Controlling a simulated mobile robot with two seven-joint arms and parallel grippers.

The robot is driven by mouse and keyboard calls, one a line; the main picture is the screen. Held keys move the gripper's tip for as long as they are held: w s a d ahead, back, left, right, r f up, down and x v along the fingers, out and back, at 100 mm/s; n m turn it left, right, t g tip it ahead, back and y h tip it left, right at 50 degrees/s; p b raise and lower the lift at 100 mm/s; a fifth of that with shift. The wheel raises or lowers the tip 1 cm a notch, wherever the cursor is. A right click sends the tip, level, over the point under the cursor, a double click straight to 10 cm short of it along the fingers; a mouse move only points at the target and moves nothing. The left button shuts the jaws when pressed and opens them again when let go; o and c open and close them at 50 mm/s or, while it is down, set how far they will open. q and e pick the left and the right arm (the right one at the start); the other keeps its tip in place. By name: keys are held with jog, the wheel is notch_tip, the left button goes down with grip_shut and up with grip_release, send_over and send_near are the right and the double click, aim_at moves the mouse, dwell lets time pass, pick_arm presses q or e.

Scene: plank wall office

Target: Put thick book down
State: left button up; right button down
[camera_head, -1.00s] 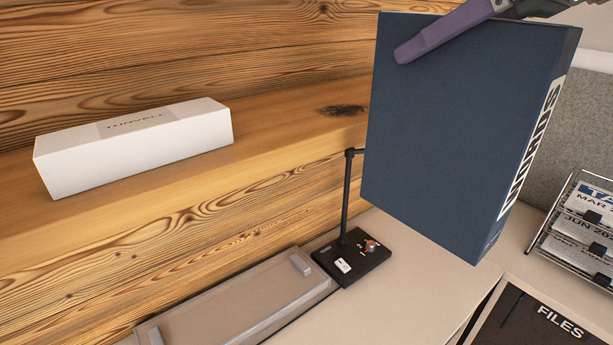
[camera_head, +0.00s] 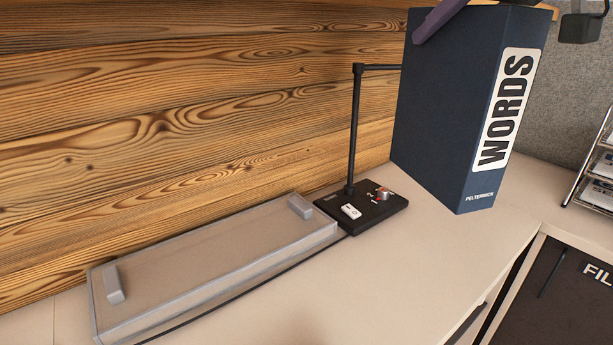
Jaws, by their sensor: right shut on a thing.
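The thick book (camera_head: 437,105) is dark blue, with a white spine label reading "WORDS". It is upright, slightly tilted, in the upper right of the head view. My right gripper (camera_head: 437,20) is shut on its top; only a purple finger shows at the upper edge, and the rest is out of frame. The book appears held above the pale desk (camera_head: 400,270), in front of the lamp arm. My left gripper is not in view.
A black lamp base (camera_head: 372,222) with a thin post stands by the plank wall. A long grey box (camera_head: 215,265) lies left of it. A wire rack (camera_head: 598,165) and a dark "FILES" drawer (camera_head: 575,300) are at the right. Desk in front of the lamp base is clear.

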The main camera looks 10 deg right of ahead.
aim_at(434, 137)
jog(key=shift+w+d+f+b, duration=0.2)
jog(key=shift+d+f+b, duration=0.05)
jog(key=shift+f+b, duration=0.05)
notch_tip(434, 137, down, 14)
jog(key=shift+f+b, duration=0.25)
jog(key=shift+b, duration=0.9)
jog(key=shift+f+b, duration=0.6)
jog(key=shift+f, duration=2.1)
jog(key=shift+c, duration=1.5)
grip_release()
jog(key=shift+f, duration=0.35)
jog(key=o, duration=0.3)
jog(key=shift+r, duration=0.1)
